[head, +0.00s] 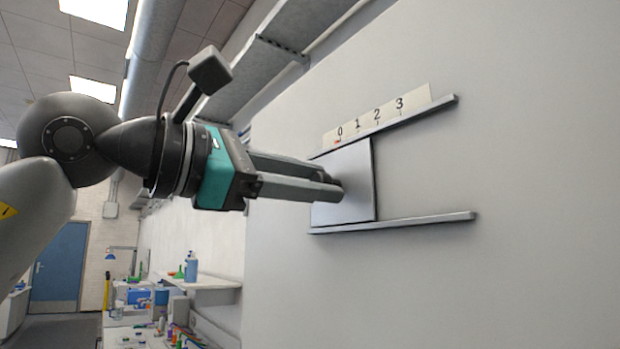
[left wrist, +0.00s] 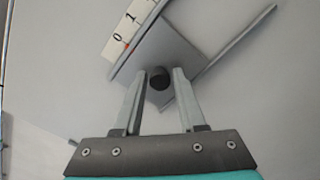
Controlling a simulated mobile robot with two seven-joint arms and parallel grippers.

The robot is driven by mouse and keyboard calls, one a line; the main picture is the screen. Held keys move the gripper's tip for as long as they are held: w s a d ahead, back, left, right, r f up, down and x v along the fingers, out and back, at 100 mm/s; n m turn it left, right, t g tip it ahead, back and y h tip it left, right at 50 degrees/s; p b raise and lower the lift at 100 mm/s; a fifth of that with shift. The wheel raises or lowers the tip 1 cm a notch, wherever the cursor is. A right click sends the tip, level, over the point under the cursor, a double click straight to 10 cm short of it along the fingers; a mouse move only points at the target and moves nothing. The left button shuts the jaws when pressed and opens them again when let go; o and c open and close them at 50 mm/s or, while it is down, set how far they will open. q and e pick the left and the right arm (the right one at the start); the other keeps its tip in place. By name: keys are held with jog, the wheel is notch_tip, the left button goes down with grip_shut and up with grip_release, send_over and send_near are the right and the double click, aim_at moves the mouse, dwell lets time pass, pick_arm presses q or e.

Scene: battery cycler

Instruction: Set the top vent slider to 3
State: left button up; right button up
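The vent slider is a flat grey panel (head: 358,168) between two parallel rails on the wall. It sits at the left end of the rails, under the 0 of a pale scale strip (head: 415,101) marked 0, 1, 2, 3. A small red mark (head: 338,141) shows by the 0. In the left wrist view a dark round knob (left wrist: 159,78) stands on the panel (left wrist: 178,48). My left gripper (head: 335,182) is at the panel, its fingers (left wrist: 161,75) open on either side of the knob, with small gaps visible.
The upper rail (head: 425,112) and lower rail (head: 430,220) run right of the panel, with the track between them clear. The wall around is bare. A shelf (head: 208,281) with bottles and a cluttered bench stand far off at lower left.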

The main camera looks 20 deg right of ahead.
pick_arm(q)
grip_shut()
dwell(1.0)
